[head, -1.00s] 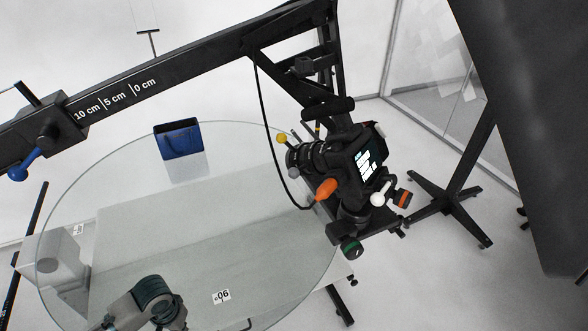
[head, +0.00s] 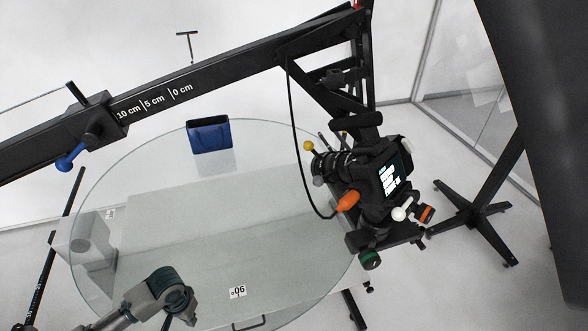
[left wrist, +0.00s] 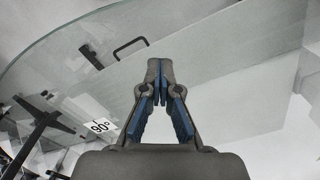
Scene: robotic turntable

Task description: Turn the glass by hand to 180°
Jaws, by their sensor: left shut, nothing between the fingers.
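The round glass (head: 290,215) is a large clear disc and fills the middle of the head view. A white label reading 90° (head: 238,292) sits at its near edge and also shows in the left wrist view (left wrist: 100,127). A second small label (head: 110,213) sits at the left rim, too small to read. My left arm comes in from the bottom left over the near-left part of the glass. In the left wrist view my left gripper (left wrist: 158,68) is shut and empty, over the glass near its edge; I cannot tell if it touches. My right gripper is not in view.
A blue bag (head: 210,136) stands on the far part of the glass. A camera (head: 375,175) on a black rig stands at the right edge, under a long black beam (head: 200,85) crossing above the glass. A grey box (head: 88,241) is at the left.

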